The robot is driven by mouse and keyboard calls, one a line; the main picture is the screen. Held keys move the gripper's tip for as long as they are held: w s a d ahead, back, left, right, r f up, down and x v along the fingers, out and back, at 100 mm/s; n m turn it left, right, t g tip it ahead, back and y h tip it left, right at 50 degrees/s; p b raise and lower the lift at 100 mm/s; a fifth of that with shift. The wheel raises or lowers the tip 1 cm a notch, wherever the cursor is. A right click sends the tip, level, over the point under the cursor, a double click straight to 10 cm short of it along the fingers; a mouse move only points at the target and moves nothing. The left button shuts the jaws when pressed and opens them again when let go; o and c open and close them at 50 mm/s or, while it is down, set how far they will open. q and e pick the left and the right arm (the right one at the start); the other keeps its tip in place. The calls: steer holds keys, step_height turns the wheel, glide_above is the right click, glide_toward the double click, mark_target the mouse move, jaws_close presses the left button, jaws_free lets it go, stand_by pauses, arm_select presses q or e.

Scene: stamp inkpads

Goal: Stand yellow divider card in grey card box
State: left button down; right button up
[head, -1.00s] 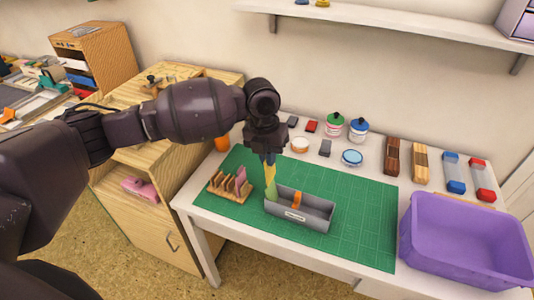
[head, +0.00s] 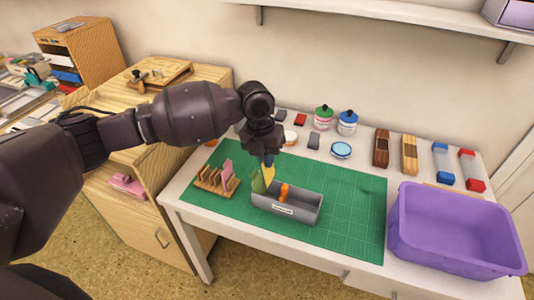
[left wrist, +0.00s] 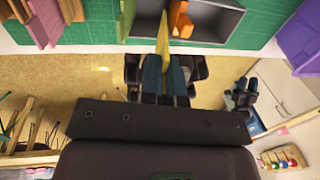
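My left gripper (head: 265,157) is shut on the yellow divider card (head: 268,174), which hangs nearly upright over the left part of the grey card box (head: 298,211). In the left wrist view the yellow card (left wrist: 163,32) sticks out between the blue fingertips (left wrist: 165,70), over the box. Whether its lower edge is inside the box is hard to tell. A green card (head: 257,183) stands at the box's left end, and an orange card (head: 284,192) stands to the right of the yellow one. A dark shape in the left wrist view may be my right gripper (left wrist: 241,95).
The box stands on a green mat (head: 345,215). A wooden rack (head: 212,184) with pink and brown cards is close on its left. A purple bin (head: 455,240) stands at the right. Jars, inkpads and stamps line the back. The mat right of the box is clear.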

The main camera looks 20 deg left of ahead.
mark_target(267, 180)
arm_select(q)
step_height(267, 180, down, 2)
steer(key=shift+f+b, duration=0.15)
steer(key=shift+b, duration=0.3)
steer(key=shift+f+b, duration=0.55)
steer(key=shift+f, duration=0.9)
steer(key=shift+f+b, duration=0.35)
steer(key=shift+f, duration=0.55)
steer(key=shift+f+b, duration=0.35)
steer(key=shift+f, duration=0.55)
arm_select(e)
steer(key=shift+w+a+f, duration=0.1)
steer(key=shift+w+f, duration=0.1)
steer(key=shift+f, duration=0.4)
steer(key=shift+w+f, duration=0.15)
steer(key=shift+f, duration=0.4)
arm_select(q)
steer(key=c, duration=1.3)
jaws_free()
arm_select(e)
steer(key=shift+a, duration=0.15)
arm_select(q)
steer(key=shift+o, duration=0.2)
steer(key=shift+r, duration=0.15)
arm_select(e)
steer(key=shift+r, duration=0.1)
